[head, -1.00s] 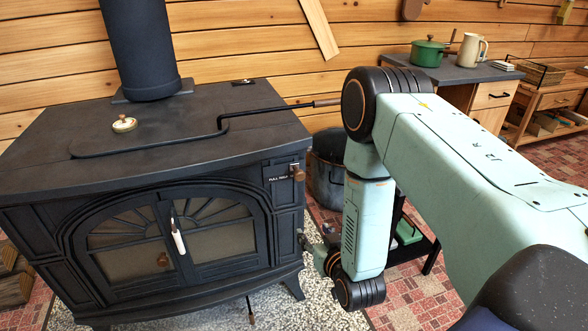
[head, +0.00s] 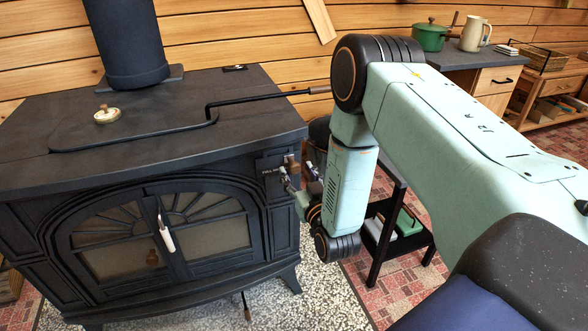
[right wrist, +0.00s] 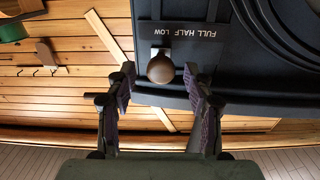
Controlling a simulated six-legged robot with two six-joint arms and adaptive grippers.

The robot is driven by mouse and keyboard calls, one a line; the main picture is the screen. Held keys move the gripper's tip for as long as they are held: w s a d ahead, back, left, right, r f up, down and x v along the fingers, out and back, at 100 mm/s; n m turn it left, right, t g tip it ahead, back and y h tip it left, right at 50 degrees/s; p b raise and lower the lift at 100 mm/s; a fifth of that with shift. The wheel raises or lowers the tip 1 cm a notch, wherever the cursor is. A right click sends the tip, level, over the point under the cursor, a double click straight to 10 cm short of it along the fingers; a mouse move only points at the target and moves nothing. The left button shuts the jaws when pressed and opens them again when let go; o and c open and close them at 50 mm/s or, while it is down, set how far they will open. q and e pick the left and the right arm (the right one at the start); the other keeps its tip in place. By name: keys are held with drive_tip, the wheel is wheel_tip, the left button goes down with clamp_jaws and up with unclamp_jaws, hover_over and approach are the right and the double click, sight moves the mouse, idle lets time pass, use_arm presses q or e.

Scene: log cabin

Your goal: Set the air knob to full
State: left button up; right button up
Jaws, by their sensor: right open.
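The air knob (head: 293,162) is a small brown knob on the upper right of the black stove's front. It also shows in the right wrist view (right wrist: 160,68). Its label (right wrist: 183,31), reading FULL, HALF and LOW, is upside down there. In the head view FULL is at the label's left, and the knob is at the opposite, LOW end. My right gripper (head: 288,181) is open just below and in front of the knob. In the wrist view its fingers (right wrist: 160,88) stand either side of the knob's line; I see no contact. My left gripper is out of view.
The stove (head: 120,185) fills the left, with a white door handle (head: 165,236) and a rod (head: 260,97) across its top. A black stand (head: 385,228) is behind my right forearm. A counter with a green pot (head: 430,37) stands at the back right.

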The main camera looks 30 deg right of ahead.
sight(296, 169)
drive_tip(key=shift+r+b+x, duration=0.25)
drive_tip(key=shift+b+x, duration=0.05)
drive_tip(key=shift+x, duration=0.9)
drive_tip(key=shift+w+f, duration=0.15)
drive_tip(key=shift+w, duration=0.2)
drive_tip(key=shift+s, duration=0.15)
drive_tip(key=c, duration=0.4)
clamp_jaws()
